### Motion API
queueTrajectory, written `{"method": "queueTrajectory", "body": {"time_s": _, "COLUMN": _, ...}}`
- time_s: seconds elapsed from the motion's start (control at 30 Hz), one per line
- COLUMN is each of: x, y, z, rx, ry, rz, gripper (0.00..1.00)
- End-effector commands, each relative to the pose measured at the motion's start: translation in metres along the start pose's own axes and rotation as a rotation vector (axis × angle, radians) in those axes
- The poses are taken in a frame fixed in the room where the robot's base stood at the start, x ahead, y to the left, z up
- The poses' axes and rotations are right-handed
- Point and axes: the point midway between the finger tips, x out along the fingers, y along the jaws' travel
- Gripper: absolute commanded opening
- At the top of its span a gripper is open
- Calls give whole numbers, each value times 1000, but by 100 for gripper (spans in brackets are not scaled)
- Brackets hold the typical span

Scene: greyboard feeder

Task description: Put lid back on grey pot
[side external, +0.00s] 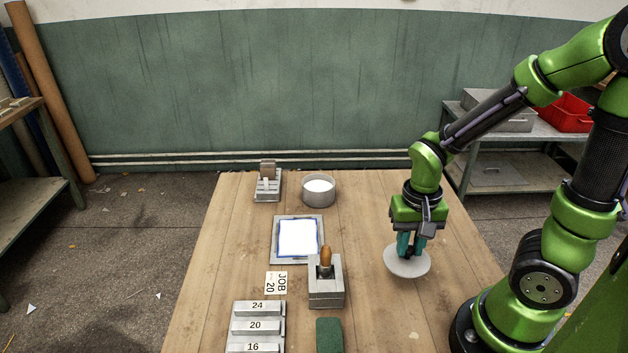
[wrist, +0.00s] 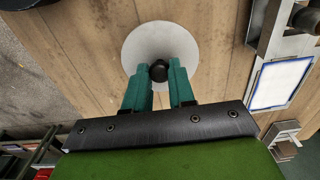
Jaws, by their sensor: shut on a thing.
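The grey pot (side external: 319,190) stands open at the back of the table, with white contents showing inside. The lid (side external: 407,262) is a pale grey disc with a dark knob, at the right side of the table. My gripper (side external: 411,252) is above the lid, with its teal fingers shut on the knob. In the wrist view the fingers (wrist: 159,74) close on both sides of the black knob, and the lid (wrist: 160,45) lies flat beyond them. I cannot tell whether the lid touches the table or hangs just above it.
A tray with a white, blue-edged sheet (side external: 298,238) lies mid-table. A grey block with a wooden-handled tool (side external: 326,282) stands in front of it. Numbered grey blocks (side external: 256,325), a JOB 20 card (side external: 276,283) and a green pad (side external: 329,335) lie nearer. A small metal stand (side external: 268,183) is left of the pot.

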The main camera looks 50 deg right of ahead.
Motion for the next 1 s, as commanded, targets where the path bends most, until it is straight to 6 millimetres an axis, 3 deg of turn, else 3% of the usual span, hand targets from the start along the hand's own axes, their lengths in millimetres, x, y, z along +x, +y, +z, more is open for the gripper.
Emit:
{"method": "queueTrajectory", "body": {"time_s": 0.07, "x": 6, "y": 5, "z": 0, "rx": 13, "ry": -2, "rz": 3, "gripper": 0}}
{"method": "queueTrajectory", "body": {"time_s": 0.17, "x": 6, "y": -3, "z": -20, "rx": 34, "ry": 0, "rz": 2, "gripper": 0}}
{"method": "queueTrajectory", "body": {"time_s": 0.6, "x": -12, "y": -76, "z": -175, "rx": 100, "ry": -1, "rz": 2, "gripper": 0}}
{"method": "queueTrajectory", "body": {"time_s": 0.8, "x": -22, "y": -108, "z": -231, "rx": 94, "ry": -1, "rz": 2, "gripper": 0}}
{"method": "queueTrajectory", "body": {"time_s": 1.0, "x": -39, "y": -139, "z": -270, "rx": 66, "ry": 0, "rz": 2, "gripper": 0}}
